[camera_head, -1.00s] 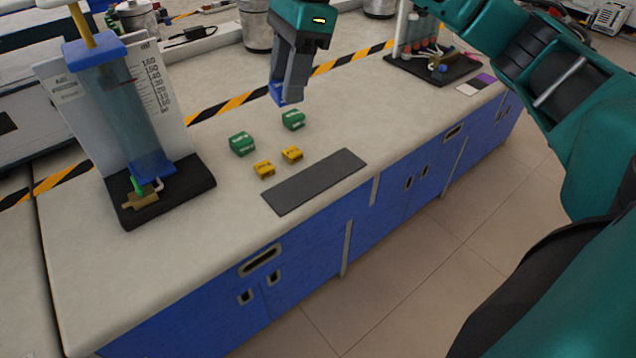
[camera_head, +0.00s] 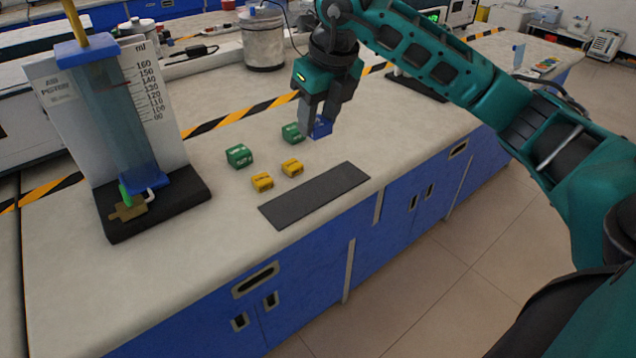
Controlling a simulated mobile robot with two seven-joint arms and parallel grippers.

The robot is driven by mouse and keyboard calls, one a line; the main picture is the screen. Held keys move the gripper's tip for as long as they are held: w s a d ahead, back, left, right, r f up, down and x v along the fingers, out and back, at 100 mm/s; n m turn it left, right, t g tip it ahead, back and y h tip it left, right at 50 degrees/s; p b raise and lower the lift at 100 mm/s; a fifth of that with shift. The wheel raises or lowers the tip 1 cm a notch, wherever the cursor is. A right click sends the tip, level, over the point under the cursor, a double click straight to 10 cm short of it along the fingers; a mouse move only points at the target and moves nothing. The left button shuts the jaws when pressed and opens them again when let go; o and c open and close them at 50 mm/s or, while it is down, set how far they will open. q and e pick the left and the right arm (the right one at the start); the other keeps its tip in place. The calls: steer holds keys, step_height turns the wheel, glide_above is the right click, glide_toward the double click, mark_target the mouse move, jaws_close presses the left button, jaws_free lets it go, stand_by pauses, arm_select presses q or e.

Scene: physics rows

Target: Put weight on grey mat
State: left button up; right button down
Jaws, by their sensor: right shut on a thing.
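The grey mat (camera_head: 314,196) is a dark, bare strip along the front edge of the bench. My right gripper (camera_head: 318,127) is shut on a blue weight (camera_head: 321,128), behind the mat and a little to the right of the green weights. I cannot tell whether the blue weight touches the bench. Two green weights (camera_head: 239,156) (camera_head: 292,133) and two yellow weights (camera_head: 262,181) (camera_head: 292,168) stand on the bench behind and left of the mat. My left gripper does not show.
A syringe apparatus on a black base (camera_head: 160,205) stands at the left of the bench. Striped tape (camera_head: 230,118) crosses the bench. The bench top between the weights and mat is clear.

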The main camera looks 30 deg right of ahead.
steer(key=b, duration=0.1)
glide_above(315, 190)
steer(key=f, duration=0.5)
steer(key=s+f, duration=0.1)
steer(key=f, duration=0.2)
steer(key=shift+d+f, duration=0.15)
steer(key=shift+x, duration=0.9)
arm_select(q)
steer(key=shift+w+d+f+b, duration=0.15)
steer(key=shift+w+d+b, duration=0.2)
arm_select(e)
steer(key=shift+s+f, duration=0.15)
steer(key=shift+f, duration=1.65)
steer(key=shift+f, duration=0.15)
steer(key=c, duration=0.6)
jaws_free()
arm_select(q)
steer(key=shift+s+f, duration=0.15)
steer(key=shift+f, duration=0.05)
